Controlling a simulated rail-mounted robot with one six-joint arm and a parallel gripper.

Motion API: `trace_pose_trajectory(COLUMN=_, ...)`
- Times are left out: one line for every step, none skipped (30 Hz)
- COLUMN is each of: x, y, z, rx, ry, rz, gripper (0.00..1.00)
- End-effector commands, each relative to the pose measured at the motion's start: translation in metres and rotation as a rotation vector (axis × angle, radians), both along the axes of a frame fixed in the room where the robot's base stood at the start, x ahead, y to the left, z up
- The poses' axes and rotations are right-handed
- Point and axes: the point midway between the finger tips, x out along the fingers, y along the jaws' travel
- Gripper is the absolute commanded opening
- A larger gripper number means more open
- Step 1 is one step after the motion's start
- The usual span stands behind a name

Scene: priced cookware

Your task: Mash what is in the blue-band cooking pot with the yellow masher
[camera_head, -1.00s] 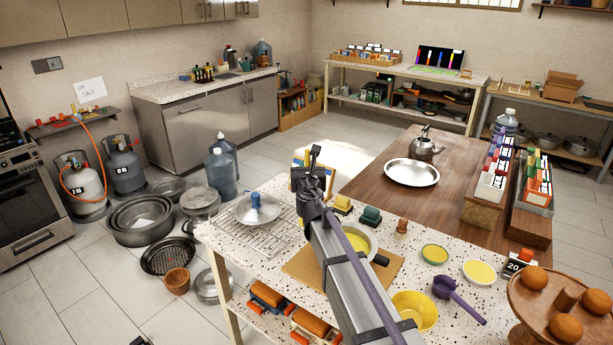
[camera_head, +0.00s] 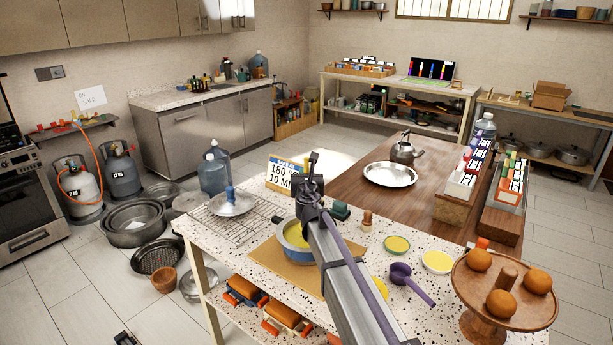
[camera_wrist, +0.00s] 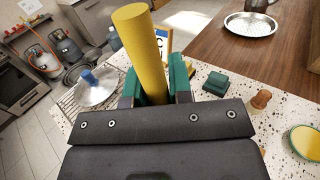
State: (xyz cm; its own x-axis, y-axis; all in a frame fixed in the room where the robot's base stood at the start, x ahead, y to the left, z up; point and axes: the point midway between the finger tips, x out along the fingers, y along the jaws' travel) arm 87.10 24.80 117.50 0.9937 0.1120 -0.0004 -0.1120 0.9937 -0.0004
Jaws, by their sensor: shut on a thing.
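The blue-band cooking pot (camera_head: 290,250) stands on a wooden board on the speckled counter, with yellow contents (camera_head: 296,234) inside. My arm covers its right side. My gripper (camera_wrist: 155,88) is shut on the yellow masher (camera_wrist: 140,45); its thick yellow handle stands up, slightly tilted, between the green finger pads. The masher's lower end is hidden behind the gripper body. Whether the masher touches anything is hidden.
A lid with a blue knob (camera_head: 231,202) lies on a wire rack at left. A sign (camera_head: 285,173) stands behind.

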Motion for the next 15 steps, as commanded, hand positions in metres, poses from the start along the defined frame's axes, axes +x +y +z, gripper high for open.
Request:
trace_pose_trajectory(x=-0.0001, y=0.0000, z=-0.0107, rx=0.000, ry=0.000, rz=0.000, gripper=0.00)
trace_pose_trajectory(x=0.0000, y=0.0000, z=-0.0125, rx=0.000, ry=0.000, rz=0.000, gripper=0.00)
trace_pose_trajectory(x=-0.0001, y=0.0000, z=-0.0143, rx=0.000, ry=0.000, rz=0.000, gripper=0.00)
trace_pose_trajectory(x=-0.0001, y=0.0000, z=-0.0150, rx=0.000, ry=0.000, rz=0.000, gripper=0.00)
trace_pose_trajectory(x=-0.0001, y=0.0000, z=-0.0154, rx=0.000, ry=0.000, rz=0.000, gripper=0.00)
trace_pose_trajectory(x=-0.0001, y=0.0000, z=-0.0154, rx=0.000, ry=0.000, rz=0.000, gripper=0.00)
trace_pose_trajectory(x=-0.0001, y=0.0000, z=-0.0152, rx=0.000, ry=0.000, rz=0.000, gripper=0.00)
trace_pose_trajectory(x=-0.0001, y=0.0000, z=-0.0148, rx=0.000, ry=0.000, rz=0.000, gripper=0.00)
trace_pose_trajectory(x=-0.0001, y=0.0000, z=-0.0143, rx=0.000, ry=0.000, rz=0.000, gripper=0.00)
trace_pose_trajectory(x=-0.0001, y=0.0000, z=-0.0141, rx=0.000, ry=0.000, rz=0.000, gripper=0.00)
trace_pose_trajectory(x=-0.0001, y=0.0000, z=-0.0140, rx=0.000, ry=0.000, rz=0.000, gripper=0.00)
trace_pose_trajectory(x=-0.0001, y=0.0000, z=-0.0139, rx=0.000, ry=0.000, rz=0.000, gripper=0.00)
trace_pose_trajectory(x=-0.0001, y=0.0000, z=-0.0140, rx=0.000, ry=0.000, rz=0.000, gripper=0.00)
trace_pose_trajectory(x=-0.0001, y=0.0000, z=-0.0143, rx=0.000, ry=0.000, rz=0.000, gripper=0.00)
trace_pose_trajectory(x=-0.0001, y=0.0000, z=-0.0156, rx=0.000, ry=0.000, rz=0.000, gripper=0.00)
